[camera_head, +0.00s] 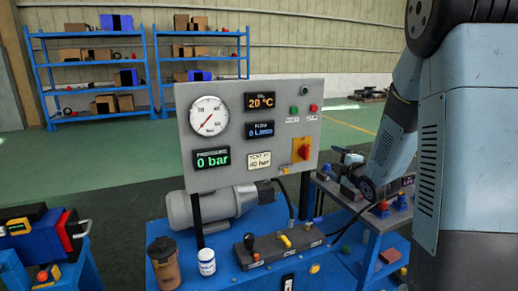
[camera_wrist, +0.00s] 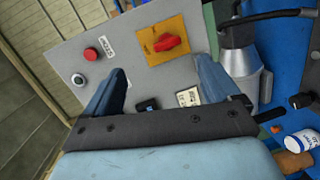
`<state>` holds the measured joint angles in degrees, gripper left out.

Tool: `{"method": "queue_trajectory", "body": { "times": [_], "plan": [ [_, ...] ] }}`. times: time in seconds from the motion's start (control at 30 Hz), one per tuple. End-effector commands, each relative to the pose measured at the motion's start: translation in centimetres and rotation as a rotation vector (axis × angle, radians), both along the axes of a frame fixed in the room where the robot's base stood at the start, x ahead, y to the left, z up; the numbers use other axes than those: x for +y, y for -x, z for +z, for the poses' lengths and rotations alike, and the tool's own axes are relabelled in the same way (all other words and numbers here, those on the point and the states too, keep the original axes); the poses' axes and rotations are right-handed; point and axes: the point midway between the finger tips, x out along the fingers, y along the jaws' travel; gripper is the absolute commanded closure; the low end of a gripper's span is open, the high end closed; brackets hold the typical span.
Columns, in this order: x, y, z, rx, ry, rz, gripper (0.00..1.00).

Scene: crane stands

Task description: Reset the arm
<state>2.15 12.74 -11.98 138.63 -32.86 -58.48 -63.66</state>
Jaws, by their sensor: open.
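My arm comes down the right side of the head view. My gripper (camera_head: 338,165) is just right of the grey gauge panel (camera_head: 245,92), above the blue side bench. In the wrist view, my gripper (camera_wrist: 160,78) has its two blue fingers spread apart with nothing held between them. The grey panel (camera_wrist: 125,60) lies beyond the fingers and looks tilted. Its red switch on a yellow plate (camera_wrist: 170,43) and a red button (camera_wrist: 91,54) show there. Part of the panel is hidden behind the fingers and the gripper body.
A grey motor (camera_head: 215,205), a brown canister (camera_head: 163,262) and a white jar (camera_head: 207,262) are on the blue bench (camera_head: 215,280). Blue shelves (camera_head: 95,65) stand behind. Green floor (camera_head: 120,160) is open between.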

Motion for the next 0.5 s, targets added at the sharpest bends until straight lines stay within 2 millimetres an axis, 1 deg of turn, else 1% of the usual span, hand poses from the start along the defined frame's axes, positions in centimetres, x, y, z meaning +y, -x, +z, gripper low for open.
{"method": "queue_trajectory", "body": {
  "times": [0.03, 0.17, 0.27, 0.37, 0.5],
  "plan": [
    [-0.1, 0.5, 1.2, 0.027, -0.028, -0.032, 0.11],
    [-0.8, 1.9, 2.9, 0.123, -0.122, -0.130, 0.11],
    [-1.1, 3.4, 4.1, 0.195, -0.202, -0.208, 0.11],
    [-1.4, 5.3, 5.3, 0.262, -0.288, -0.287, 0.11],
    [-1.5, 8.3, 6.6, 0.356, -0.412, -0.394, 0.11]
  ]
}}
